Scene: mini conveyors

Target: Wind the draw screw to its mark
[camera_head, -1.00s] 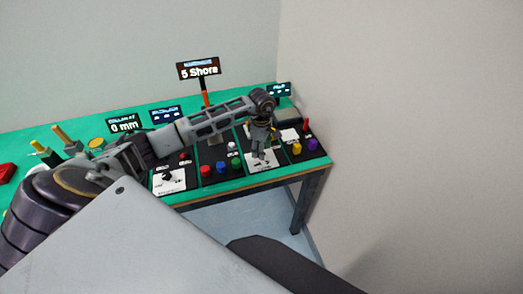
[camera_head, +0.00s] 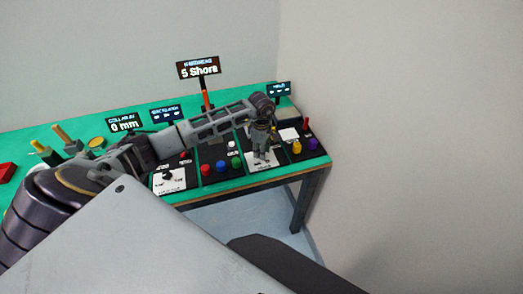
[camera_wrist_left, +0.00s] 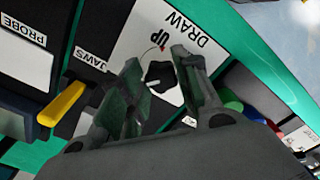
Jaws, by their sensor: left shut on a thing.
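The draw screw shows in the left wrist view as a black knob (camera_wrist_left: 164,82) with a pale pointer. It stands on a white plate (camera_wrist_left: 137,45) lettered DRAW and UP, with a small red mark (camera_wrist_left: 163,47) beside UP. My left gripper (camera_wrist_left: 158,72) is over this plate, its fingers on either side of the knob and shut on it. In the head view my left gripper (camera_head: 262,156) points down at the white plate (camera_head: 280,157) near the table's front edge, and hides the knob. My right gripper is out of view.
A display (camera_head: 198,69) reads 5 Shore and another (camera_head: 124,124) reads 0 mm. Red (camera_head: 205,170), blue (camera_head: 221,167) and green (camera_head: 236,162) buttons stand left of the gripper.

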